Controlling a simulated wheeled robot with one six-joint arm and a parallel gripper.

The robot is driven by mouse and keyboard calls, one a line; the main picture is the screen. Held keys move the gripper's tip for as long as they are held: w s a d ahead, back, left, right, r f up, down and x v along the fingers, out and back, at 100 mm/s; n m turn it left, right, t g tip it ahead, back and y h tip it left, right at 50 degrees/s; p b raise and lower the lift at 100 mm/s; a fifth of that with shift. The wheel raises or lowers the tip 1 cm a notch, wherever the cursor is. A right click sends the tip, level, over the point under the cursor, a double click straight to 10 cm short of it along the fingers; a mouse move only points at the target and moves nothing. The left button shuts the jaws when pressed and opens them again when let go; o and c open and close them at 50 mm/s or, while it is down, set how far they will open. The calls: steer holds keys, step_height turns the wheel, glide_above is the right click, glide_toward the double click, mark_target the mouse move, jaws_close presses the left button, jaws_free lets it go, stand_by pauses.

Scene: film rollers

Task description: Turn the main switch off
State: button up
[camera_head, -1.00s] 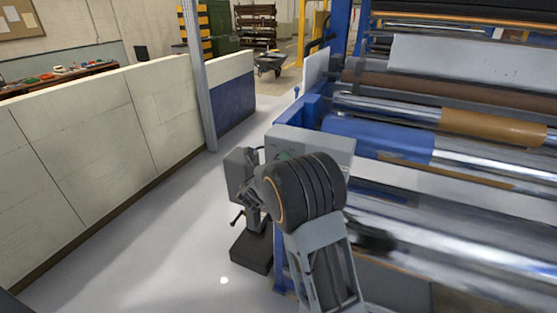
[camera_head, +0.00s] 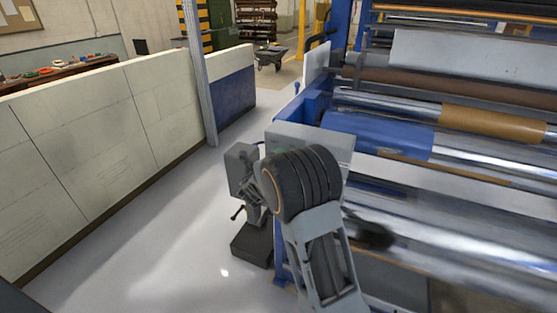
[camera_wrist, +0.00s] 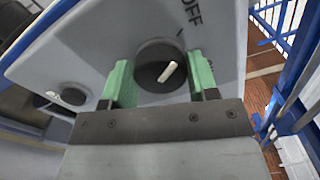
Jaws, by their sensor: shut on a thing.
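The main switch (camera_wrist: 150,58) is a round black knob with a white pointer mark on a light grey panel (camera_wrist: 110,38), seen in the wrist view. Above it is the printed word OFF with a short tick line. The pointer leans up and to the right. Another label at the right is mostly hidden behind the right finger. My gripper (camera_wrist: 162,80) has green fingers, one on each side of the knob, and is shut on it. In the head view my arm hides the gripper and the knob; part of a grey box (camera_head: 312,137) shows behind it.
The roller machine (camera_head: 385,135) fills the right side, with blue frame and metal rollers. A low pale wall (camera_head: 100,150) runs along the left, with a grey post (camera_head: 197,70). Clear floor (camera_head: 150,240) lies between. A second round fitting (camera_wrist: 73,94) sits left of the knob.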

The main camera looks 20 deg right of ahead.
steer(key=o, duration=0.9)
steer(key=shift+o, duration=0.2)
steer(key=shift+s+a, duration=0.1)
steer(key=b+v, duration=0.3)
steer(key=v, duration=1)
steer(key=shift+s+a+b, duration=0.25)
steer(key=shift+a+b, duration=0.05)
